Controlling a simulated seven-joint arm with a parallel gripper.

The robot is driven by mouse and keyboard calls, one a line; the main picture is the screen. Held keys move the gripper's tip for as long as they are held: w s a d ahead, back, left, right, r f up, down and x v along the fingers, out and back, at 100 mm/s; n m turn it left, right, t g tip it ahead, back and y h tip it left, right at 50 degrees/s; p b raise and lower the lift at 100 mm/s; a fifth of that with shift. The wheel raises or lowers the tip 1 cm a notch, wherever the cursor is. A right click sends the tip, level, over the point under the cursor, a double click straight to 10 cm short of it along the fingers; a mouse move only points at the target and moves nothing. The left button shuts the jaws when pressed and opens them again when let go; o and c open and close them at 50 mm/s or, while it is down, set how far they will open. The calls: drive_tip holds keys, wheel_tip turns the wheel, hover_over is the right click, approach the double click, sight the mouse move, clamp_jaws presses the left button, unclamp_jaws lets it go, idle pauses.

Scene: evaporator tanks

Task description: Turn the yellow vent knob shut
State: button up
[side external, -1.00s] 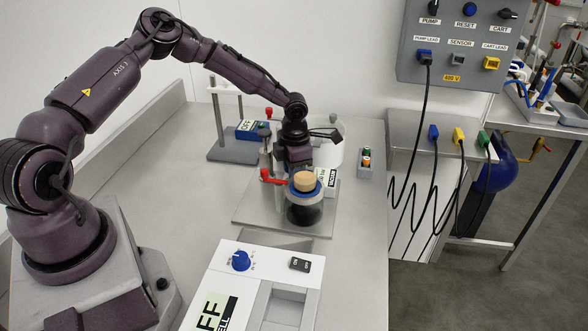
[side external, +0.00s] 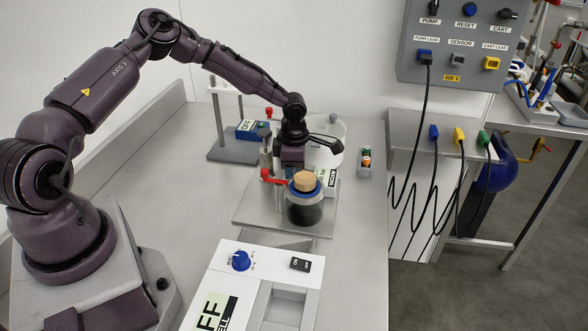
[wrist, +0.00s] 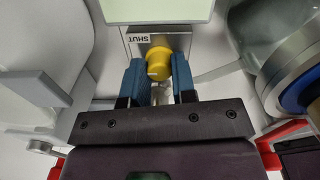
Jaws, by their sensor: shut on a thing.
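The yellow vent knob (wrist: 159,62) sits between my two blue fingertips in the wrist view. A pale pointer line shows on its near left side. A white label (wrist: 141,38) reading SHUT, upside down in this view, is on the grey block beyond the knob. My gripper (wrist: 159,76) is shut on the knob, one finger on each side. In the side view my gripper (side external: 291,170) reaches down behind the cork-topped jar, and the knob is hidden there.
The dark jar with a blue rim (side external: 304,208) stands close in front of my gripper. A red lever (side external: 268,176) is just left. A clear round vessel (side external: 332,145) stands behind. The white unit with a blue dial (side external: 240,261) is nearer.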

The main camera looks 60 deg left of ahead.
drive_tip(key=shift+r, duration=0.1)
drive_tip(key=o, duration=0.9)
drive_tip(key=r, duration=1.3)
drive_tip(key=shift+s+d, duration=0.15)
drive_tip(key=shift+d, duration=0.05)
